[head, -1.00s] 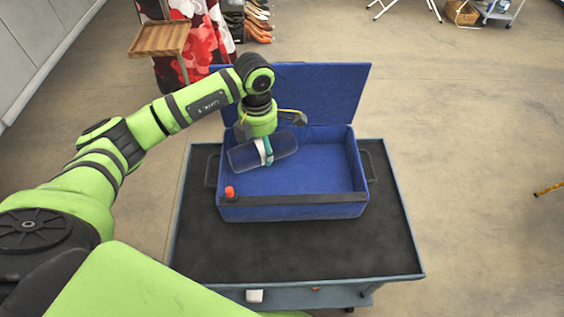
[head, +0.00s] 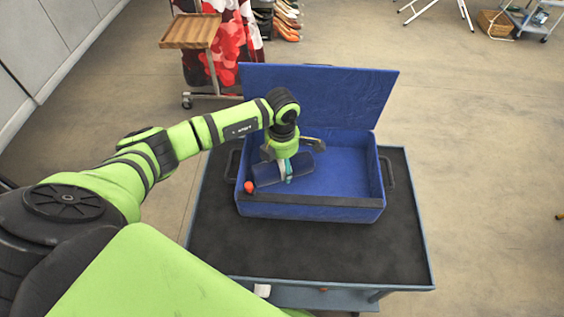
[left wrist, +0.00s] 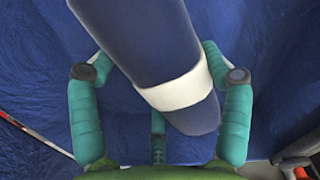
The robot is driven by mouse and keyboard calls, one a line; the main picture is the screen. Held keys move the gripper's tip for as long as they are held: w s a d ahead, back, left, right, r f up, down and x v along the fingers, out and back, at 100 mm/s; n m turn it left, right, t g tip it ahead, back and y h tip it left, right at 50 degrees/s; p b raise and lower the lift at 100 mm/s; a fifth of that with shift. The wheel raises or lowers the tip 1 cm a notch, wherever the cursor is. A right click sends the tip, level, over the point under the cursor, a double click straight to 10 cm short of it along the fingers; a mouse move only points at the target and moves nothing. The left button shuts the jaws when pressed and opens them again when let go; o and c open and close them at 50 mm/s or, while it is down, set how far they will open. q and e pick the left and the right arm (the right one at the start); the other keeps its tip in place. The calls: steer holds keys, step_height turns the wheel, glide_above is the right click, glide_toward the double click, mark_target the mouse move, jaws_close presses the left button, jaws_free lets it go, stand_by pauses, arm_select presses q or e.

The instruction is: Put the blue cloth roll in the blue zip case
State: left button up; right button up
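The blue zip case (head: 310,207) stands open on the cart, its lid (head: 315,92) raised at the back. The dark blue cloth roll (head: 269,174), with a white band (left wrist: 178,91), is at the left part of the case's opening, low between its walls. My left gripper (head: 288,168) reaches down over the case from the left. In the left wrist view its teal fingers (left wrist: 157,65) close around the roll from both sides. I cannot tell whether the roll touches the case floor. My right gripper is out of view.
The case rests on a dark-topped cart (head: 300,255) with bare room in front. An orange-red piece (head: 249,187) sits at the case's front left corner. The right half of the case interior (head: 345,175) looks empty. A wooden tray stand (head: 190,31) is behind.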

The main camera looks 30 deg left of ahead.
arm_select(q)
steer(key=shift+o, duration=0.8)
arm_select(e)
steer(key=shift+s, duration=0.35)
arm_select(q)
steer(key=shift+r, duration=0.3)
step_height(320, 180, up, 10)
steer(key=shift+r+b, duration=0.2)
steer(key=shift+b, duration=0.7)
steer(key=shift+r, duration=0.7)
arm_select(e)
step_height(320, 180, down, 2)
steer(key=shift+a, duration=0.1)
